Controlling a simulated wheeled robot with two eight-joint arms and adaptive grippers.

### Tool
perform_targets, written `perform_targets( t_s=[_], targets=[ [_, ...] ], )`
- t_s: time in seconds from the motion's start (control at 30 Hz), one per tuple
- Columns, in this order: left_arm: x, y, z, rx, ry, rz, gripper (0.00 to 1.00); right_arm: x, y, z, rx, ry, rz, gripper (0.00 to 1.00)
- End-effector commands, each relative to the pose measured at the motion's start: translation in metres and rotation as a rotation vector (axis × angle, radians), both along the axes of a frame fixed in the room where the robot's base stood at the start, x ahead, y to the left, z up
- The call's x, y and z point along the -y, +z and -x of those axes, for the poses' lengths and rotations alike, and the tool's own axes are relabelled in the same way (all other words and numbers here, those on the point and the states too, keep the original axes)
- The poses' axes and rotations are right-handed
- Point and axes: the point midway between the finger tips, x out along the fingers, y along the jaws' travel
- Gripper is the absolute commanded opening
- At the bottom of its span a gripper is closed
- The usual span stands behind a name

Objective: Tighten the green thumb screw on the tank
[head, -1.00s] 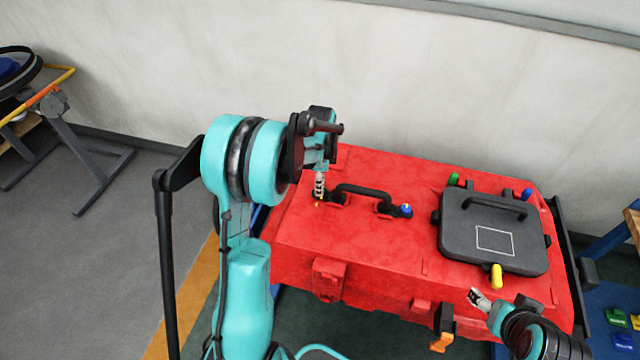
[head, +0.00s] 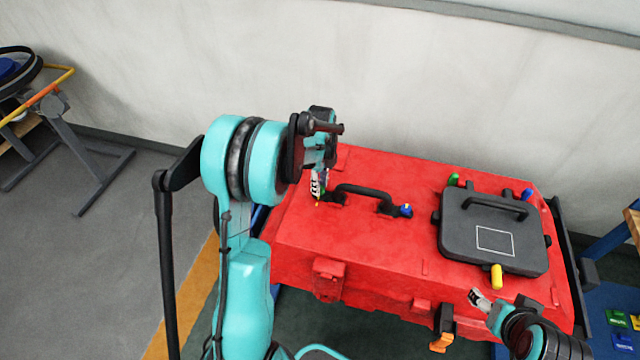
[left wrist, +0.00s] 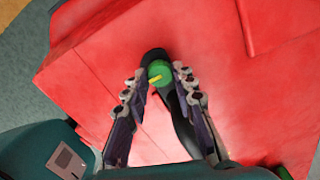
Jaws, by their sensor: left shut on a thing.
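The green thumb screw (left wrist: 158,72) shows in the left wrist view, with a yellow mark on its head. It sits at the end of a black handle (head: 362,190) on top of the red tank (head: 350,236). My left gripper (left wrist: 160,78) has its fingers on both sides of the screw and is shut on it. In the head view my left gripper (head: 318,190) points down at the handle's left end and mostly hides the screw. My right gripper (head: 477,298) is near the tank's front right edge, apart from it; its fingers are too small to judge.
A blue thumb screw (head: 406,210) is at the handle's right end. A dark lid (head: 494,240) with green, blue and yellow knobs lies on the tank's right part. An orange-handled valve (head: 442,342) hangs at the front. A wall stands behind.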

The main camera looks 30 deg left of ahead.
Motion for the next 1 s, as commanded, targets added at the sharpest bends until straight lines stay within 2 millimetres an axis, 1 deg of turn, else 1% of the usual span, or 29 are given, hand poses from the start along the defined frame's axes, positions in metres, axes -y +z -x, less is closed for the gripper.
perform_targets(
  t_s=[0.27,0.3,0.33,0.37,0.63,0.73,0.87,1.0],
  targets=[
    [-0.002,0.001,-0.001,0.002,0.002,-0.004,0.0,0.0,0.0,0.0,0.0,0.0,0.0,0.67],
    [-0.002,0.001,-0.001,0.002,0.003,-0.003,0.36,0.0,0.0,0.0,0.0,0.0,0.0,0.67],
    [-0.002,0.001,-0.001,0.002,0.003,-0.003,0.44,0.0,0.0,0.0,0.0,0.0,0.0,0.67],
    [-0.001,0.001,-0.001,0.002,0.003,-0.003,0.47,0.0,0.0,0.0,0.0,0.0,0.0,0.67],
    [-0.001,0.001,0.0,0.001,0.002,-0.001,0.47,0.0,0.0,0.0,0.0,0.0,0.0,0.67],
    [0.0,0.006,0.0,0.001,0.002,-0.001,0.47,0.0,0.0,0.0,0.0,0.0,0.0,0.67],
    [0.0,0.025,0.0,0.0,0.002,-0.001,0.47,0.0,0.0,0.0,0.0,0.0,0.0,0.67],
    [0.0,0.056,0.0,0.001,0.002,-0.001,0.47,0.0,0.0,0.0,0.0,0.0,0.0,0.67]
  ],
)
